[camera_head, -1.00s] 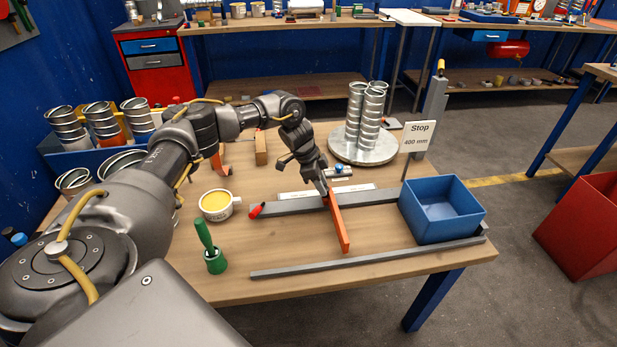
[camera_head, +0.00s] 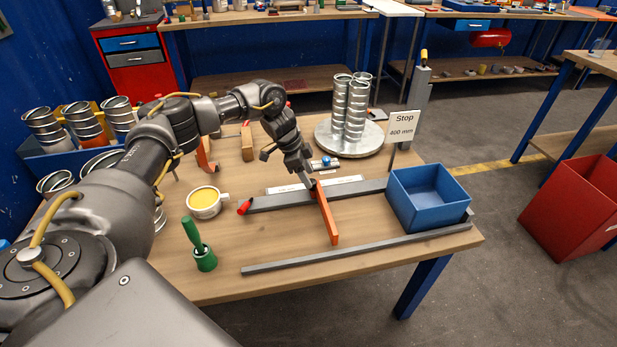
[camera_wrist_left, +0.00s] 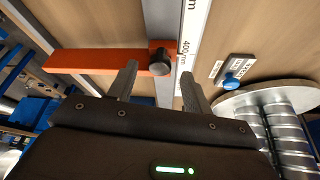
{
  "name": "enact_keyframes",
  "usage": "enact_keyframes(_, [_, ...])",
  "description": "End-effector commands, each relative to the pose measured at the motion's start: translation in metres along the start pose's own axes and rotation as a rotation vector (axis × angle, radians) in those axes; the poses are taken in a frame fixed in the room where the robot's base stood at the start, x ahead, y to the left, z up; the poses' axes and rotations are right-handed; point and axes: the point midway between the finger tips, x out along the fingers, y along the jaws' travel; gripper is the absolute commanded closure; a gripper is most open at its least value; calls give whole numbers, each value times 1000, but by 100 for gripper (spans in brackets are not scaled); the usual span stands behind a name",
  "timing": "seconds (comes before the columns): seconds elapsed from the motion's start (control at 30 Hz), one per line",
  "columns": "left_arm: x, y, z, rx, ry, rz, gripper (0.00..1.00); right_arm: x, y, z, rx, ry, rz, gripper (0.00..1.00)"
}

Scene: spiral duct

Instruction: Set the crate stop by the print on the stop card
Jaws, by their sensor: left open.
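The stop card (camera_head: 402,125) reads "Stop 400 mm" on a post behind the blue crate (camera_head: 418,208). The crate stop is an orange bar (camera_head: 328,220) lying across the two grey rails, left of the crate and apart from it. My left gripper (camera_head: 311,185) is at the bar's far end. In the left wrist view my left gripper (camera_wrist_left: 160,82) is open, its fingers on either side of the bar's dark knob (camera_wrist_left: 161,60) in the picture. Finger contact cannot be told. My right gripper is not in view.
A blue knob on a small labelled plate (camera_wrist_left: 235,68) and a round turntable (camera_wrist_left: 270,92) with metal ducts lie close to the gripper. A yellow-filled cup (camera_head: 204,203) and a green-handled brush (camera_head: 204,258) stand left of the rails.

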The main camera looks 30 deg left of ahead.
Motion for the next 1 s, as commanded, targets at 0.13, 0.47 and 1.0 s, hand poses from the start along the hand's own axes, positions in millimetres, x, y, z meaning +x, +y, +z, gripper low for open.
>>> enact_keyframes(0.13, [-30,-1,-1,2,3,-4,50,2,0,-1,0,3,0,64])
enact_keyframes(0.47, [-83,0,-1,2,1,-1,50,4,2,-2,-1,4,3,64])
enact_keyframes(1.0, [-91,0,-1,2,0,1,50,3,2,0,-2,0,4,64])
